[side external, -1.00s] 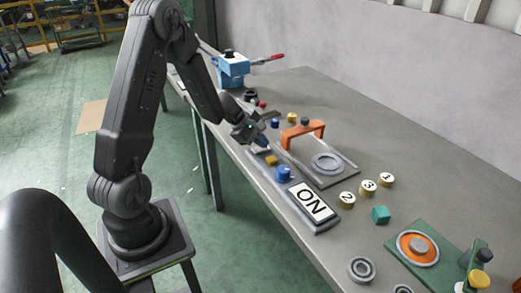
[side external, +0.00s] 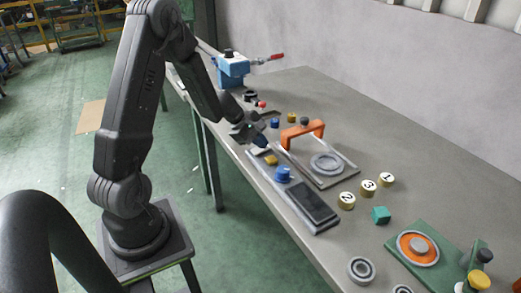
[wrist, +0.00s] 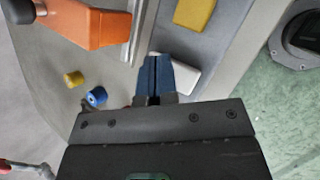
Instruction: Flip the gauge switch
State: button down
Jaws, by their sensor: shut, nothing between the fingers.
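The gauge panel (side external: 297,192) is a long grey box along the bench's near edge, with a dark, blank display (side external: 314,203), a blue knob (side external: 283,174) and a yellow block (side external: 271,160). In the wrist view its surface (wrist: 208,42) shows the yellow block (wrist: 194,12) and a pale switch-like piece (wrist: 183,78) at its end. My gripper (side external: 262,145) is just above that end of the panel. Its blue fingers (wrist: 153,62) are shut and empty, and partly cover the pale piece. I cannot tell whether they touch it.
An orange-handled frame (side external: 302,131) stands directly behind the panel. Small yellow and blue cylinders (wrist: 96,97) lie close to my gripper. Numbered knobs (side external: 368,187) and a teal cube (side external: 381,215) are to the right. A blue vise-like fixture (side external: 232,68) is at the far end.

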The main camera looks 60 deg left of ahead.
jog(key=shift+w+r, duration=0.25)
jog(key=shift+r, duration=0.95)
jog(key=shift+w+r, duration=0.2)
jog(key=shift+r, duration=1)
jog(key=s+d+r+m+g, duration=0.1)
jog(key=s+d+r+m, duration=0.2)
jog(key=d+r+m, duration=0.4)
jog(key=s+d+r+m+g, duration=0.1)
jog(key=s+d+r+m, duration=0.3)
jog(key=d, duration=0.6)
jog(key=s+d+r+m+y, duration=0.1)
jog(key=s+d+r+m, duration=0.1)
jog(key=s+m, duration=0.3)
jog(key=s+d+r+m+t+y, duration=0.1)
jog(key=s+d+r+m+y, duration=0.1)
jog(key=s+m, duration=0.4)
jog(key=shift+s+d+r+y, duration=0.3)
jog(key=shift+s+d+r, duration=0.1)
jog(key=shift+s, duration=0.8)
